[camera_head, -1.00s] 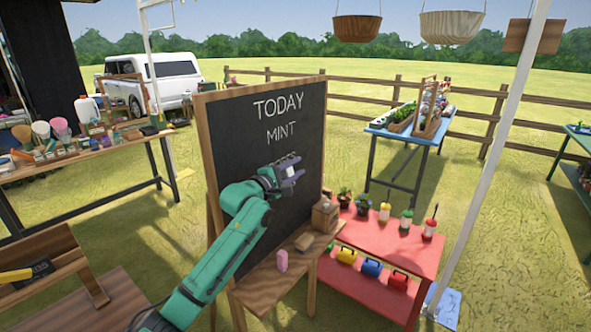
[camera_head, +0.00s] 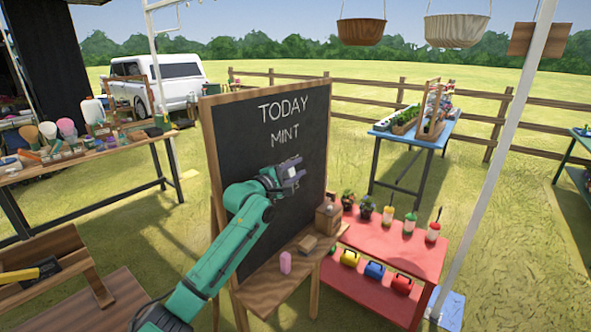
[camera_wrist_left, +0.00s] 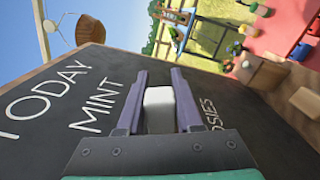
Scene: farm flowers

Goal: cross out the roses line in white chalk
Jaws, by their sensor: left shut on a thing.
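The chalkboard (camera_head: 240,150) stands upright on a wooden easel, with white lettering. The TODAY line (camera_head: 283,108) and MINT line (camera_head: 285,138) are readable, with no stroke through either. My left gripper (camera_head: 292,173) is at the board face below MINT, shut on a white chalk (camera_wrist_left: 160,108). In the left wrist view, the gripper (camera_wrist_left: 160,85) and chalk cover the board just past MINT. The roses line is not readable; whether the chalk touches the board I cannot tell. My right gripper is not in view.
The easel's wooden ledge (camera_head: 265,292) holds a pink object (camera_head: 285,262), a tan block (camera_head: 307,243) and a small wooden box (camera_head: 328,215). A red shelf table (camera_head: 420,258) with plants and bottles stands to the right. A wooden workbench (camera_head: 100,155) is at the left.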

